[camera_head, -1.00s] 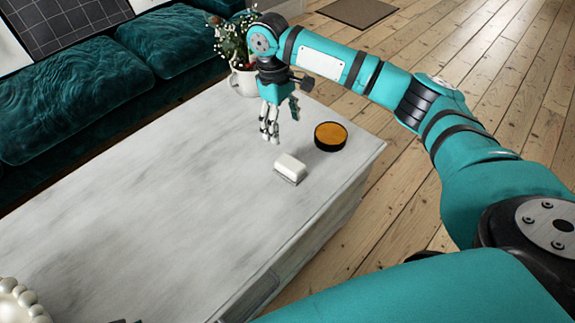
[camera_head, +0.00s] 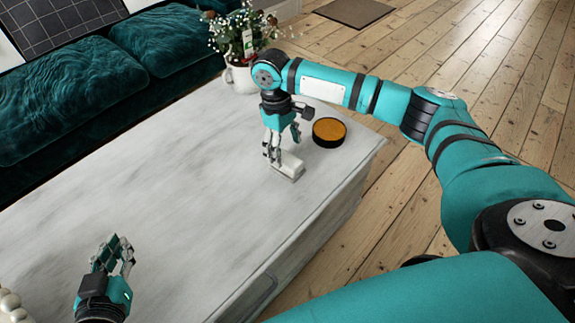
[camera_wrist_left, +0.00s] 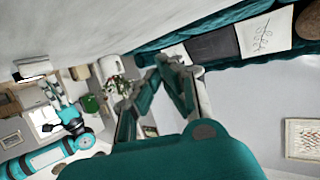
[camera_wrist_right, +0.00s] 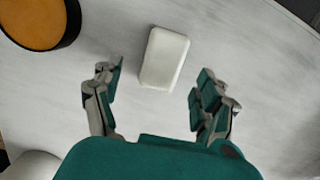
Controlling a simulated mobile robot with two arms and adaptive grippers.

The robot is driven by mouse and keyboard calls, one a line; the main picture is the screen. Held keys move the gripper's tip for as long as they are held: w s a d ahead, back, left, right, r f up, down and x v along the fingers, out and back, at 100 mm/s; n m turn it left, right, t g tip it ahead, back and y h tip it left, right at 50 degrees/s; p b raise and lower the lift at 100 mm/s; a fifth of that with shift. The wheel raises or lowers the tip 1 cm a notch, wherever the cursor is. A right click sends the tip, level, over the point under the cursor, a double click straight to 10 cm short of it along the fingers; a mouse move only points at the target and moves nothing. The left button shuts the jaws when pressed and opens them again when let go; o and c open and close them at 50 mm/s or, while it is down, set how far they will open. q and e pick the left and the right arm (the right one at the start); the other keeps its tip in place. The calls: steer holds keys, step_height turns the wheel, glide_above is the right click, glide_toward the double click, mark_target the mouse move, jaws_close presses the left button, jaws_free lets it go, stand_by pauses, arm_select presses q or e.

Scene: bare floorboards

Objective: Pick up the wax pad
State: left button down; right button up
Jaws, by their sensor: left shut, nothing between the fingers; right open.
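A small white block (camera_head: 291,171), which looks like the wax pad, lies on the light marble-look table. My right gripper (camera_head: 284,157) points down at it, open. In the right wrist view the white block (camera_wrist_right: 164,58) lies just ahead of the open fingers (camera_wrist_right: 157,85), between their lines, with gaps on both sides. A round black tin with an orange top (camera_head: 328,132) stands close by, behind and to the right of the block. My left gripper (camera_head: 117,250) is over the near left of the table, shut and empty; its closed fingers (camera_wrist_left: 170,72) show in the left wrist view.
The marble-look table (camera_head: 180,190) has a wide clear top. A white pot with flowers (camera_head: 240,77) stands at its far end. White beads (camera_head: 10,302) lie at the lower left edge. A dark teal sofa (camera_head: 75,85) runs along the left; bare floorboards (camera_head: 475,70) lie to the right.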

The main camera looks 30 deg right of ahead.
mark_target(288, 159)
steer(key=f+b, duration=0.1)
steer(key=f, duration=0.1)
steer(key=s+f+b, duration=0.1)
steer(key=f, duration=0.1)
steer(key=shift+d+f, duration=0.1)
steer(key=shift+f, duration=0.15)
arm_select(q)
step_height(288, 159, up, 10)
steer(key=w+d+t+h, duration=0.1)
steer(key=t+h, duration=0.1)
steer(key=t, duration=0.4)
steer(key=shift+w+d+f, duration=0.25)
steer(key=shift+w+d, duration=0.05)
steer(key=shift+d, duration=0.1)
arm_select(e)
steer(key=c, duration=1.3)
steer(key=shift+r, duration=0.1)
